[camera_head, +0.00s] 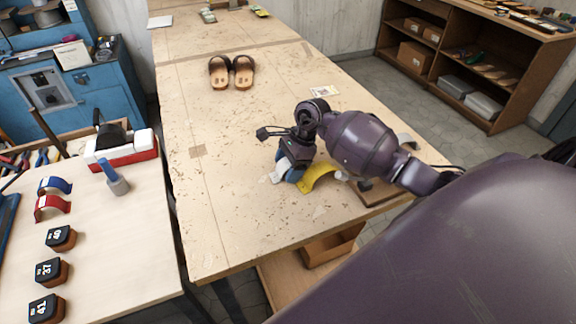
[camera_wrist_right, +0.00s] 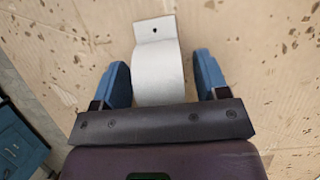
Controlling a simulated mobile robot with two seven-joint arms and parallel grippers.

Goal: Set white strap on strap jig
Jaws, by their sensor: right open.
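The white strap (camera_wrist_right: 158,72) lies on the worktable and shows between the two blue fingers of my right gripper (camera_wrist_right: 160,62) in the right wrist view. The fingers are open, one on each side of the strap, with a gap on both sides. In the head view, my right gripper (camera_head: 288,174) is low over the worktable, and a white end of the strap (camera_head: 277,172) shows beside it. A wooden board with a dark block (camera_head: 368,186), perhaps the strap jig, lies partly hidden under my right arm. My left gripper is not in view.
A yellow curved strap (camera_head: 319,178) lies just right of my right gripper. Sandals (camera_head: 232,72) stand farther back on the worktable (camera_head: 220,225). A side table at left holds a red strap (camera_head: 52,206), a blue strap (camera_head: 54,185) and numbered blocks (camera_head: 52,270). The worktable's left part is clear.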

